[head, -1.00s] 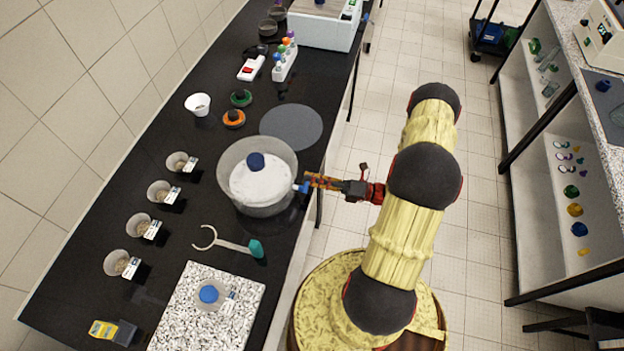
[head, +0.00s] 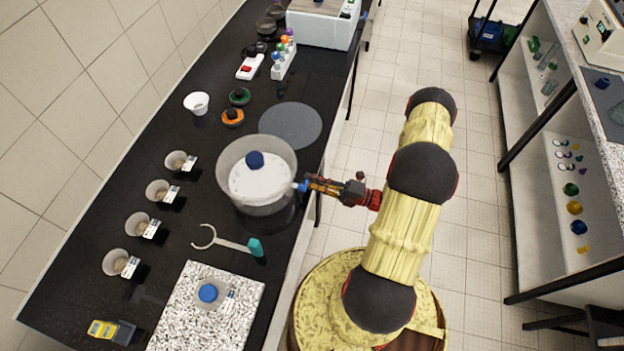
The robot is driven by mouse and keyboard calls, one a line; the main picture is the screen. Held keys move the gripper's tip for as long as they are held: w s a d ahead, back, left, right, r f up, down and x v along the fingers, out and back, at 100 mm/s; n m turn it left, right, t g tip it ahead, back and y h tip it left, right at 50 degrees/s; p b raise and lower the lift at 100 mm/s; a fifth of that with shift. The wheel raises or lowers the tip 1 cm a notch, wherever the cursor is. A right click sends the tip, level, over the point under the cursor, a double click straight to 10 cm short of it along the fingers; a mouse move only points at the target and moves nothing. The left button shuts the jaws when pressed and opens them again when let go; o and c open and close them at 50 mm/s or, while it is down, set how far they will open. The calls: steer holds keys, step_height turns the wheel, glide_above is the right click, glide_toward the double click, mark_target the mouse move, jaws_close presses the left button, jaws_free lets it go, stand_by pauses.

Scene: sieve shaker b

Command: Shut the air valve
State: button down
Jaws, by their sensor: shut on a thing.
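A large round clear vessel (head: 234,200) with a white plate inside and a blue knob (head: 255,160) on top stands on the black bench. A small blue air valve (head: 301,186) sticks out from its right side. My gripper (head: 308,186) reaches in from the right, its fingers shut on the valve at the vessel's side. The fingers partly cover the valve, so how far its handle is turned cannot be told.
A grey disc (head: 290,125) lies behind the vessel. A hook-shaped tool with a teal handle (head: 255,247) lies in front of it. Several small cups (head: 142,225) line the left side. A speckled slab (head: 245,296) bears a blue-capped cup (head: 208,293).

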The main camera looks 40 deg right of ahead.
steer(key=c, duration=1.8)
jaws_free()
steer(key=v, duration=1.2)
